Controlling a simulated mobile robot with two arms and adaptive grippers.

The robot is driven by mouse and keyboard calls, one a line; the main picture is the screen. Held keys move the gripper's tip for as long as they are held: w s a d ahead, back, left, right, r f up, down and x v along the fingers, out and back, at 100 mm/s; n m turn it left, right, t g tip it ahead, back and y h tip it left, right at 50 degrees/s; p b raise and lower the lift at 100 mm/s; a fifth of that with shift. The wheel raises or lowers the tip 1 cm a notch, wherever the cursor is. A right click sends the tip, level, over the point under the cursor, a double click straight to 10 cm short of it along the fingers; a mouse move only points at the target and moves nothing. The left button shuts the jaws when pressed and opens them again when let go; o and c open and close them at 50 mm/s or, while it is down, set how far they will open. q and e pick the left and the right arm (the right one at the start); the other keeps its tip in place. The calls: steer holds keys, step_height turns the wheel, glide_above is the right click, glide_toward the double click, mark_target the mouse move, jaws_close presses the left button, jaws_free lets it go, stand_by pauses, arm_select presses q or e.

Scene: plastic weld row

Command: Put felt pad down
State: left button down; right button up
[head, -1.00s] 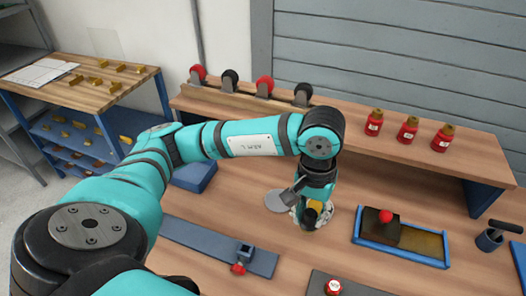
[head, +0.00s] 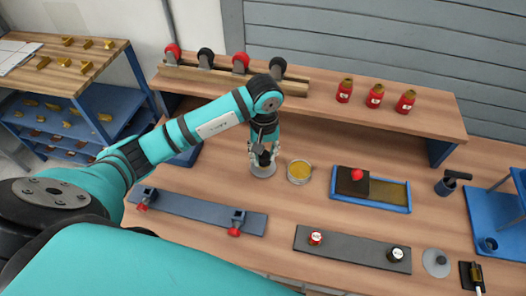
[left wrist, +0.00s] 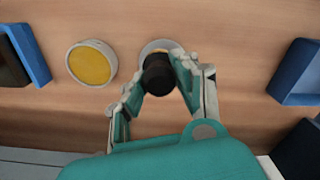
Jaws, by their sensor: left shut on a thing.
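My left gripper (head: 264,150) reaches down at the middle of the bench. Its fingers, also seen in the left wrist view (left wrist: 160,82), are shut on a black, round-topped piece (left wrist: 158,75), which I take to be the felt pad with its handle. This piece (head: 264,159) is over a round grey dish (head: 263,171), whose pale rim (left wrist: 157,45) shows behind it. The pad's underside is hidden, so I cannot tell whether it touches the dish. A round dish with yellow contents (head: 299,172) stands just right, apart from the gripper. My right gripper is out of view.
A blue tray (head: 370,204) with a red-knobbed dark block (head: 352,181) lies to the right. A blue-grey rail (head: 190,207) and a dark strip (head: 350,249) lie in front. Red bottles (head: 374,96) stand on the raised shelf behind. Bare wood separates them.

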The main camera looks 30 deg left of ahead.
mark_target(263, 155)
arm_select(q)
steer(key=shift+w+a, duration=0.4)
steer(key=shift+w, duration=0.2)
step_height(263, 155, down, 3)
steer(key=shift+w+a+f+p, duration=0.1)
steer(key=shift+p, duration=0.75)
steer(key=shift+f, duration=0.25)
steer(key=shift+f+b, duration=0.2)
steer(key=shift+b, duration=0.1)
steer(key=c, duration=1)
jaws_free()
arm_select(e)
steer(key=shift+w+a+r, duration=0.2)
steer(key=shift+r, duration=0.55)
arm_select(q)
steer(key=shift+r, duration=0.15)
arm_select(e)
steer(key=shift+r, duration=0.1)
